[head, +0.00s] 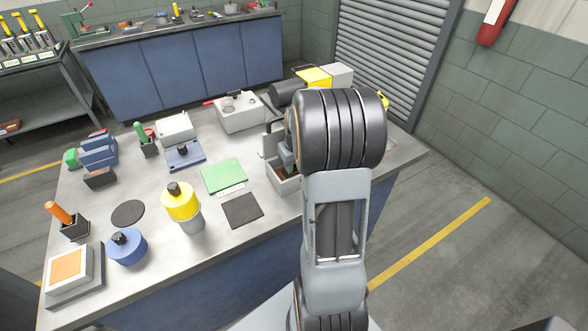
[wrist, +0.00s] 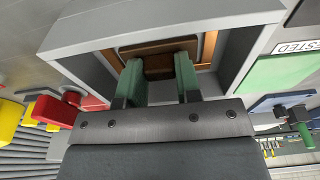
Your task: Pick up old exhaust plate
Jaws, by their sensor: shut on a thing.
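The old exhaust plate (wrist: 155,47), a dark brown piece, is inside an open-topped grey box (wrist: 80,35) in the wrist view. My gripper (wrist: 158,68) reaches into the box, its two green fingers shut on the plate's brown middle block. In the head view the grey box (head: 284,184) stands near the table's right edge, with a bit of brown showing inside. My arm covers much of the gripper and box there. I cannot tell whether the plate touches the box's floor.
A green mat (head: 223,175) with a label and a dark square mat (head: 242,210) lie left of the box. A yellow-topped canister (head: 181,202) stands farther left. A grey housing (head: 240,113) is behind. The box walls surround the fingers closely.

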